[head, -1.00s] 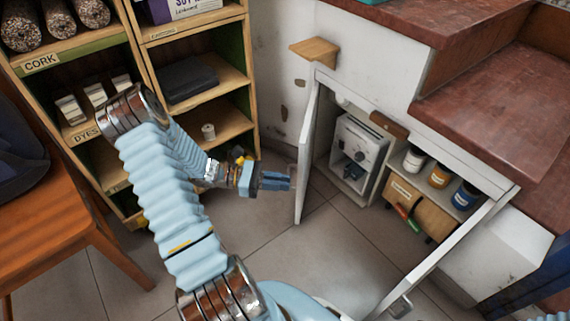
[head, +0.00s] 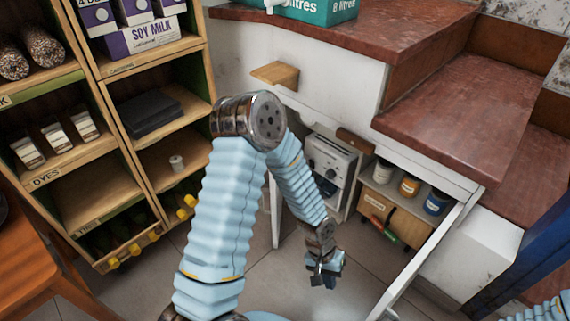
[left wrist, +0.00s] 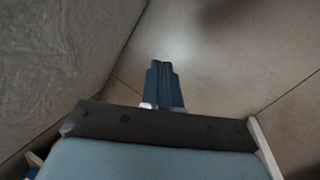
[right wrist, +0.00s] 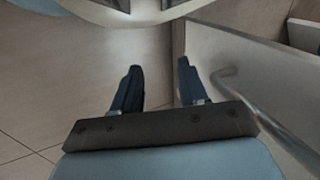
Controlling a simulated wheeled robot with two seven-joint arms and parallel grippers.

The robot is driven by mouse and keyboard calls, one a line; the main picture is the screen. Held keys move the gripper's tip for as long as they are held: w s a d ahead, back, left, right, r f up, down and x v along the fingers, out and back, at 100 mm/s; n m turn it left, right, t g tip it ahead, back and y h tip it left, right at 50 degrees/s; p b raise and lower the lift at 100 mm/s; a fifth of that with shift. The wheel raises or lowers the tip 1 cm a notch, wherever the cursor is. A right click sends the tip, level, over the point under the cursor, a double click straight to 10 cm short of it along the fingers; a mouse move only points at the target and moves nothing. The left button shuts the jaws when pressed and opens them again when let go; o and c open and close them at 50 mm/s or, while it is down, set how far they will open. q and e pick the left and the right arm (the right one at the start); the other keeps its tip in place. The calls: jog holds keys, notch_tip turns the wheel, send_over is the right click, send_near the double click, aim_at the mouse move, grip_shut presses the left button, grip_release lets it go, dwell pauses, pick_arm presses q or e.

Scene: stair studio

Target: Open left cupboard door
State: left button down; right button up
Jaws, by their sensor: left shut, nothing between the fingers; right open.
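The left cupboard door (head: 276,214) is a white panel standing swung out from the cupboard, partly hidden behind my left arm in the head view. My left gripper (head: 326,281) is shut and empty, low in front of the cupboard opening, to the right of that door. Its closed fingers also show in the left wrist view (left wrist: 164,85), above the floor, with a grey surface close on the left. The right cupboard door (head: 425,262) is also swung out. My right gripper (right wrist: 157,84) is open and empty beside a white panel (right wrist: 255,75) with a bar handle (right wrist: 232,76).
Inside the cupboard are a grey-white machine (head: 331,167), several jars (head: 409,186) on a shelf, and wooden boxes (head: 400,217). A wooden ledge (head: 275,73) juts out above. A shelf unit (head: 118,165) stands left, with an orange table (head: 25,265) at lower left.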

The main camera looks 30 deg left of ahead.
pick_arm(q)
jog(key=w+a+r+n+t+y, duration=0.15)
jog(key=w+a+r+y, duration=0.3)
jog(key=r, duration=0.45)
jog(key=w+a+r+n+y+b, duration=0.1)
jog(key=w+a+r+n+y, duration=0.3)
jog(key=r, duration=0.6)
jog(key=w+a+r+t+y, duration=0.1)
jog(key=w+a+r+y, duration=0.1)
jog(key=w+a+r, duration=0.55)
jog(key=s+a+f+b, duration=0.1)
jog(key=s+a+f, duration=0.1)
jog(key=a+f, duration=0.3)
jog(key=shift+a+f+b, duration=0.4)
jog(key=shift+a, duration=0.85)
jog(key=shift+y, duration=0.25)
